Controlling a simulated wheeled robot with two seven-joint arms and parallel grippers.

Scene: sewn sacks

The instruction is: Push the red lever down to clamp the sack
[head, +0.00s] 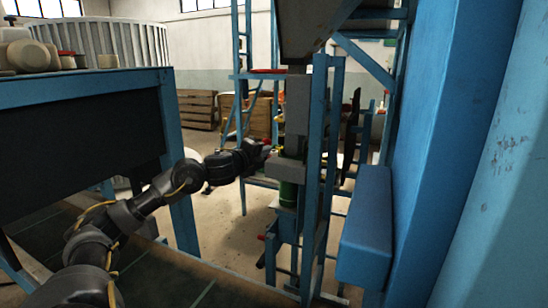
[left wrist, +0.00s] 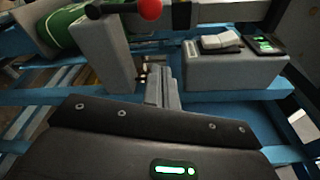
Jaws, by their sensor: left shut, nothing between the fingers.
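The red lever's round knob (left wrist: 150,9) sits on a black bar at the top of the left wrist view, beside a grey block. In the head view a small red spot, seemingly this knob (head: 267,142), shows at the tip of my left gripper (head: 262,153). My left gripper is shut and empty; its fingers (left wrist: 162,88) point toward the grey block, below the knob in the left wrist view. I cannot tell whether they touch the lever. A green sack-like piece (head: 288,194) hangs under the grey spout block; green cloth (left wrist: 62,27) also shows in the wrist view. My right gripper is out of view.
Blue frame posts (head: 318,150) stand close to the spout. A blue box-shaped beam (head: 366,225) is at right. A grey box with a green display (left wrist: 235,62) stands right of my fingers. A blue-edged table (head: 85,85) with pots is at left.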

